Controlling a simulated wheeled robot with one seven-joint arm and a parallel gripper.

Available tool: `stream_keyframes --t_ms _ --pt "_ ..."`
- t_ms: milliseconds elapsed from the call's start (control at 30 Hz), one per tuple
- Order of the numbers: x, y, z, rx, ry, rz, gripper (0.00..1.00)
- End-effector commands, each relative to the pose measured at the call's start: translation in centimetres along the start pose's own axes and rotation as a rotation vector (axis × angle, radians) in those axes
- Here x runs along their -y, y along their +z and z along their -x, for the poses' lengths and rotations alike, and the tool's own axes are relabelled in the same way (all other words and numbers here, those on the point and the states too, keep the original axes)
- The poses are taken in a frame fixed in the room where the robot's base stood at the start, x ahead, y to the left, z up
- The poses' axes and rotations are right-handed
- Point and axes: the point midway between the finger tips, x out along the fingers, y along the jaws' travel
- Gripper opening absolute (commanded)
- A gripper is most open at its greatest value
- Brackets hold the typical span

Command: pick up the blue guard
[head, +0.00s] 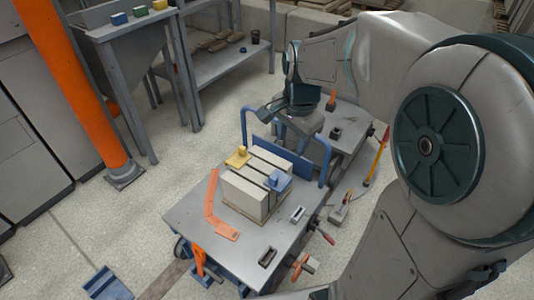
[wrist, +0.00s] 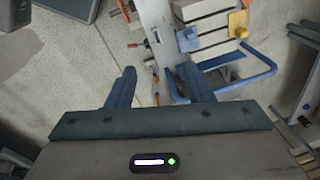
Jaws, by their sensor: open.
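The blue guard (head: 278,181) sits on the near right edge of a pale block stack (head: 243,194) on the grey cart. In the wrist view the blue guard (wrist: 188,39) is at the top, beyond my fingertips and towards the right finger. A yellow guard (head: 238,157) sits on the far left edge of the stack and also shows in the wrist view (wrist: 238,23). My gripper (head: 263,113) is open and empty, apart from the guard, above and behind the cart's blue rail. Its fingers (wrist: 160,76) show well spread.
A blue rail (head: 285,158) stands at the cart's far end. An orange angled piece (head: 212,205) lies beside the stack on the cart (head: 190,216). Small clamps lie at the cart's right. A shelf (head: 128,24) with coloured blocks stands at the upper left.

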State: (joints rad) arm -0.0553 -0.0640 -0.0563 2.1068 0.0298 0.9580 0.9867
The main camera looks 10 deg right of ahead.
Motion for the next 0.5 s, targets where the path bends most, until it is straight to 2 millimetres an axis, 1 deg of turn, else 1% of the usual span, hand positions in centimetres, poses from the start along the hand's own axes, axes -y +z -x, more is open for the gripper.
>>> stream_keyframes --t_ms 33,167,200,267,300,367,400,500 --pt "1.2 -0.8 -3.3 0.008 0.014 -0.106 0.47" --pt "4.2 -2.7 -8.2 0.017 0.047 -0.415 0.47" --pt "5.1 -3.3 -9.8 0.016 0.057 -0.510 0.47" --pt "6.4 -4.2 -12.3 0.013 0.073 -0.651 0.47" --pt "7.2 -4.7 -14.0 0.009 0.085 -0.743 0.47" --pt "8.3 -5.4 -16.4 0.001 0.100 -0.872 0.47" --pt "8.9 -5.9 -17.9 -0.005 0.109 -0.952 0.47" --pt "10.3 -6.7 -21.1 -0.020 0.127 -1.123 0.47"
